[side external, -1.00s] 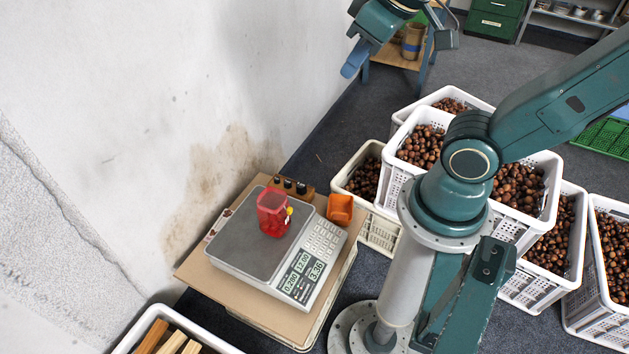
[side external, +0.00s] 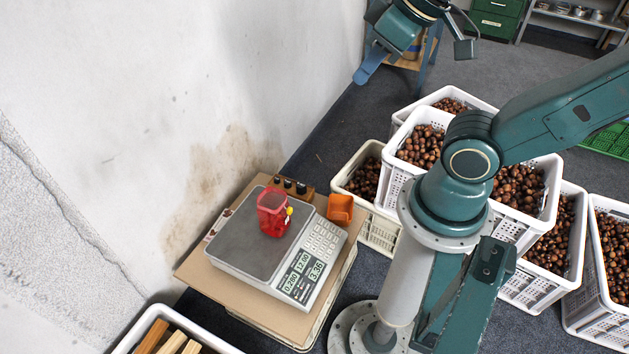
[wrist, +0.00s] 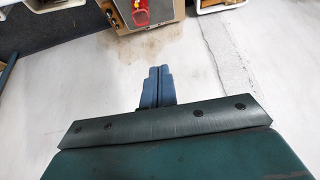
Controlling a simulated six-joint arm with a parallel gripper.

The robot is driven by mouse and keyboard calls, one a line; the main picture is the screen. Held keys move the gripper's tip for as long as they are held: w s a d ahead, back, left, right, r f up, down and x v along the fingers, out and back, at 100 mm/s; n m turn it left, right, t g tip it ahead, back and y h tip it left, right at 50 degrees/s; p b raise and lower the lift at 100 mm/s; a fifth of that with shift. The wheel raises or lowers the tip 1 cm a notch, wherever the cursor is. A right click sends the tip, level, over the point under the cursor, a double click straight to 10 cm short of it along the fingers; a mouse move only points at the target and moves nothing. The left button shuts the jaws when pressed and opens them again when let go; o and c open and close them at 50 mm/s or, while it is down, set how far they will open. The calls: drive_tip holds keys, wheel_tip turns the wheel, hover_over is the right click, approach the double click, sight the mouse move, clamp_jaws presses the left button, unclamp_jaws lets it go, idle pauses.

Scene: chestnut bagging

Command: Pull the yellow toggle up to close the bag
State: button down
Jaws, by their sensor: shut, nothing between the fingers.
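A small red mesh bag (side external: 272,212) stands upright on the grey plate of the scale (side external: 254,244). The yellow toggle (side external: 289,210) sits at the bag's right side, near its upper part. The bag also shows small at the top of the wrist view (wrist: 140,14); I cannot make out the toggle's shape there. My gripper (side external: 360,80) is high up by the wall, well above and away from the bag. In the wrist view its blue fingers (wrist: 156,72) are together, with nothing between them.
The scale rests on a brown board. An orange scoop (side external: 340,208) and a small wooden block with dark knobs (side external: 291,188) stand behind it. White crates of chestnuts (side external: 400,178) fill the right. A crate with wooden pieces (side external: 216,343) is at bottom left. The wall is close on the left.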

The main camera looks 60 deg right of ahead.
idle(0.4)
drive_tip(key=c, duration=1.5)
unclamp_jaws()
drive_tip(key=shift+w, duration=0.1)
drive_tip(key=shift+o, duration=0.9)
drive_tip(key=shift+w, duration=0.15)
drive_tip(key=w+d+f+g, duration=0.2)
drive_tip(key=w+d+f, duration=0.1)
drive_tip(key=w+f, duration=0.55)
drive_tip(key=w+d+f+g, duration=0.15)
drive_tip(key=w+f, duration=0.35)
drive_tip(key=w, duration=0.7)
drive_tip(key=w+d+f+g, duration=0.1)
drive_tip(key=d+f, duration=0.2)
drive_tip(key=f, duration=1.2)
drive_tip(key=w+d+f+g, duration=0.1)
drive_tip(key=d+f, duration=0.2)
drive_tip(key=f, duration=1.2)
